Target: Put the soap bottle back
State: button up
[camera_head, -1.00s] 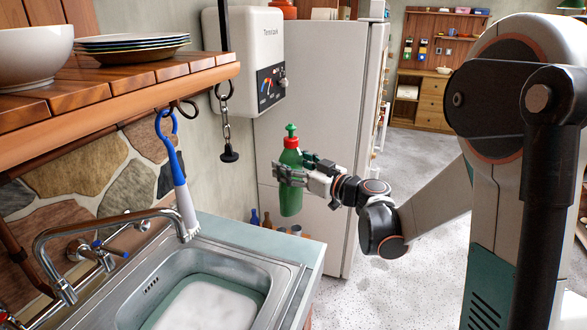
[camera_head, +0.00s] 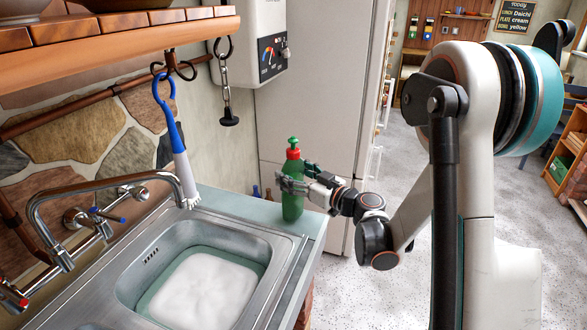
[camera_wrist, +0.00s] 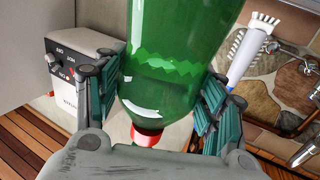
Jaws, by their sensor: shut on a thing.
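The soap bottle (camera_head: 292,208) is green with a red collar and a green pump top. It is upright in the head view, at the back end of the sink counter (camera_head: 255,208). I cannot tell whether its base touches the counter or is just above it. My gripper (camera_head: 291,186) is shut around the bottle's body from the right, below the collar. In the wrist view the bottle (camera_wrist: 180,60) fills the space between the two teal-padded fingers of my gripper (camera_wrist: 160,88).
The steel sink (camera_head: 140,275) holds foamy water (camera_head: 205,285), with a tap (camera_head: 75,215) at its left. A blue-handled brush (camera_head: 178,145) and a chain with a black plug (camera_head: 228,112) hang above. A white heater (camera_head: 262,50) and fridge (camera_head: 320,90) stand behind.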

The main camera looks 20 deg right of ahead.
jog(key=shift+f, duration=0.6)
jog(key=shift+f, duration=0.1)
jog(key=o, duration=2)
jog(key=shift+r, duration=0.25)
jog(key=v, duration=1.2)
jog(key=shift+f, duration=0.1)
